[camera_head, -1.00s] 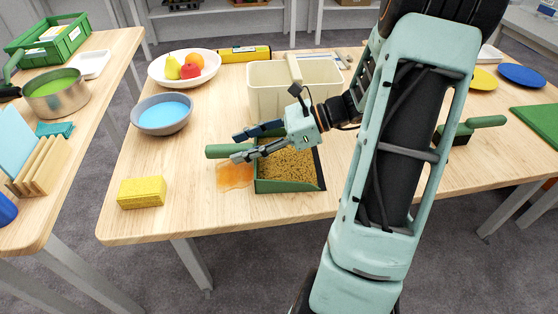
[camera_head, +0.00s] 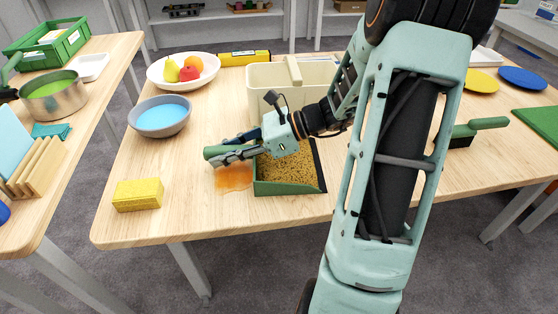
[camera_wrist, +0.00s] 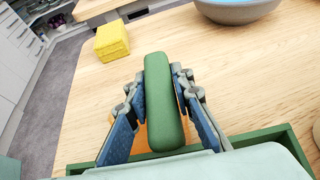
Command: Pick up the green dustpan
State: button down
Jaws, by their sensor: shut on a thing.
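The green dustpan (camera_head: 290,188) lies on the wooden table and is filled with brown granules. Its rounded green handle points left in the head view and also shows in the wrist view (camera_wrist: 162,100). My gripper (camera_head: 226,150) is at the handle, with one finger on each side of it. In the wrist view my gripper (camera_wrist: 161,95) is shut on the handle, which stands between the blue finger pads. The back of the pan is partly hidden by my gripper and wrist.
An orange spill (camera_head: 234,177) lies under the handle. A yellow sponge (camera_head: 138,194) and a blue-grey bowl (camera_head: 160,116) stand to the left. A cream bin (camera_head: 262,88) stands close behind the pan. A green-handled brush (camera_head: 478,126) lies to the right.

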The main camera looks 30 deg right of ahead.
aim_at(204, 149)
dwell(0.4)
jog(key=shift+r+p, duration=0.3)
jog(key=shift+r, duration=0.2)
notch_tip(204, 149, up, 2)
jog(key=shift+r+p, duration=0.2)
jog(key=shift+p, duration=0.55)
jog(key=s+d+r+p, duration=0.4)
jog(key=s+d+r, duration=0.3)
jog(key=s, duration=0.5)
notch_tip(204, 149, up, 3)
jog(key=shift+f+p, duration=0.15)
jog(key=shift+p, duration=0.2)
